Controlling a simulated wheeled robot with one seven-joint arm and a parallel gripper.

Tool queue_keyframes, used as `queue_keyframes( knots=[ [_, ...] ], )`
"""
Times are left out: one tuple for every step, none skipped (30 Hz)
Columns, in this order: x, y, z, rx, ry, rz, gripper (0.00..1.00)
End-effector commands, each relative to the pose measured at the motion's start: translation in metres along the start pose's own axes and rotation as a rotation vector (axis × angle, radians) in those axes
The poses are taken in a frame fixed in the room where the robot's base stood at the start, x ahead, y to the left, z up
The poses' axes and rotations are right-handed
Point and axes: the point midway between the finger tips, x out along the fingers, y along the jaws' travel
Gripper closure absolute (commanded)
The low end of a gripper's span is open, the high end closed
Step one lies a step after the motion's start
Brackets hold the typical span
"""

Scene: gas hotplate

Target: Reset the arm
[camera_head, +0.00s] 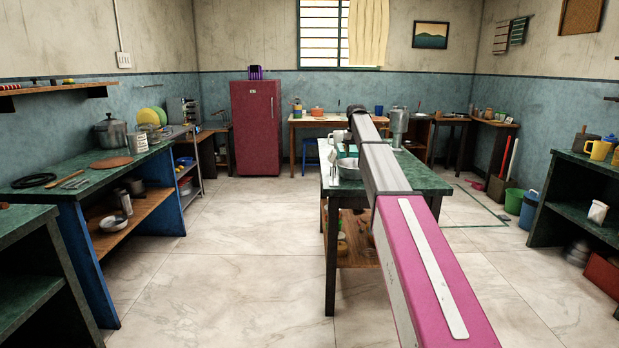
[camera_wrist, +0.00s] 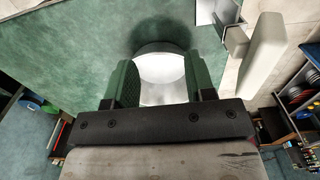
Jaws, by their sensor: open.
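My arm stretches forward from the lower right of the head view, over the green-topped table (camera_head: 420,176) in the middle of the room. In that view my gripper is too small and too covered by the arm to make out. In the wrist view my gripper (camera_wrist: 161,82) shows two green-padded fingers spread apart. A pale, shiny round thing (camera_wrist: 162,75) shows in the gap between them, over the green top (camera_wrist: 75,50). Neither finger is clearly closed on it.
A metal piece (camera_wrist: 217,14) and a pale rounded bar (camera_wrist: 257,55) lie right of the fingers in the wrist view. A left counter (camera_head: 75,190) holds pots, and a red fridge (camera_head: 256,127) stands at the back. The floor (camera_head: 235,240) left of the table is clear.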

Motion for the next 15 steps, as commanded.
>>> queue_keyframes(
  knots=[
    [0.014,0.000,0.013,0.000,-0.002,0.000,0.50],
    [0.021,-0.001,0.017,0.000,-0.002,0.000,0.50],
    [0.032,-0.001,0.024,0.000,-0.001,0.000,0.50],
    [0.040,-0.001,0.030,0.000,-0.002,0.000,0.50],
    [0.048,-0.001,0.035,0.000,-0.002,0.000,0.50],
    [0.061,-0.001,0.045,0.000,-0.002,0.000,0.50],
    [0.071,-0.001,0.052,0.001,-0.002,0.000,0.50],
    [0.083,-0.002,0.061,0.001,-0.003,0.000,0.50],
    [0.099,-0.002,0.074,0.001,-0.003,0.000,0.50],
    [0.112,-0.002,0.085,0.001,-0.003,0.000,0.50],
    [0.126,-0.002,0.098,0.001,-0.004,0.000,0.50],
    [0.146,-0.003,0.116,0.001,-0.003,0.000,0.50],
    [0.161,-0.003,0.130,0.001,-0.004,0.000,0.50],
    [0.175,-0.004,0.144,0.002,-0.003,0.000,0.50],
    [0.193,-0.004,0.162,0.002,-0.003,0.000,0.50]
  ],
)
